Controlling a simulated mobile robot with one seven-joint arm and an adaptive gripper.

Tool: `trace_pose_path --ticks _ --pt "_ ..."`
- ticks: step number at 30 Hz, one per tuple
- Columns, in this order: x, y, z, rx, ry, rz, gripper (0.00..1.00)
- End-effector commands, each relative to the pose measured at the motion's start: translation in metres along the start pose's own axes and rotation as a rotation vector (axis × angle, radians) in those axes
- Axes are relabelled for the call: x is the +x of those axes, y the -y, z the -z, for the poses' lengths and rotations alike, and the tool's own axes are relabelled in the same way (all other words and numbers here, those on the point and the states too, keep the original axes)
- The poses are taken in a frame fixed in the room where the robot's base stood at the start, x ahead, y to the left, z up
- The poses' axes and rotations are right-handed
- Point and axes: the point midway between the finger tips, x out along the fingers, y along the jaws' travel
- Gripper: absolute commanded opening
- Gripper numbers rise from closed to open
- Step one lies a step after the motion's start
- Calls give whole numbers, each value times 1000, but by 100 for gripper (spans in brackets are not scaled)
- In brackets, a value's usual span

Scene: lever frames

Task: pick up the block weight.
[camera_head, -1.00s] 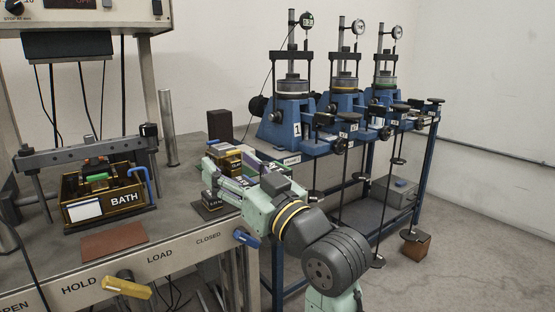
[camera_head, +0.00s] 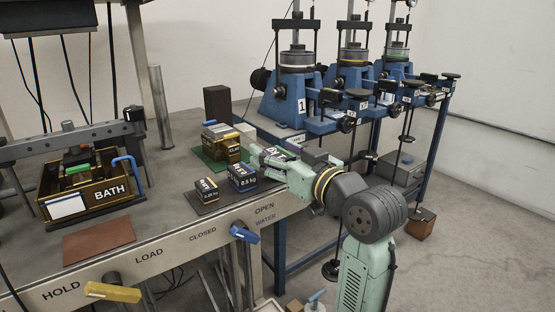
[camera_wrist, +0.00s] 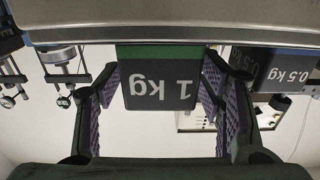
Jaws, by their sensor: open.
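A dark block weight (camera_wrist: 158,92) marked "1 kg", with a green band, fills the space between my fingers in the wrist view. Its lettering appears upside down there. My gripper (camera_wrist: 160,105) is open, with a purple-padded finger on each side of the block; I cannot tell if the pads touch it. In the head view my gripper (camera_head: 268,158) is at the bench's right end, and mostly hides this block. A blue block (camera_head: 242,178) marked 0.5 kg and a smaller dark block (camera_head: 206,190) marked 0.25 kg stand in front of it; the 0.5 kg block also shows at right in the wrist view (camera_wrist: 281,68).
Clay boxes (camera_head: 228,151) on a green mat and a dark upright block (camera_head: 217,103) stand behind. The BATH box (camera_head: 110,189) and a brown plate (camera_head: 99,242) lie left. Blue machines (camera_head: 288,100) stand at right. Valve handles (camera_head: 244,233) project from the bench front.

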Motion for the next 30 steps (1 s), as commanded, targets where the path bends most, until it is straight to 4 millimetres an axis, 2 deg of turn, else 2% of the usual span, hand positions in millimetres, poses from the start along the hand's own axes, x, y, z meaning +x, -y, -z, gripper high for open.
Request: trace_pose_path --ticks 3,6,14,30 --pt "20 1 2 2 2 2 62" --pt "30 1 1 2 2 2 62" --pt "34 0 0 0 1 -1 62" --pt "33 0 0 0 1 0 27"
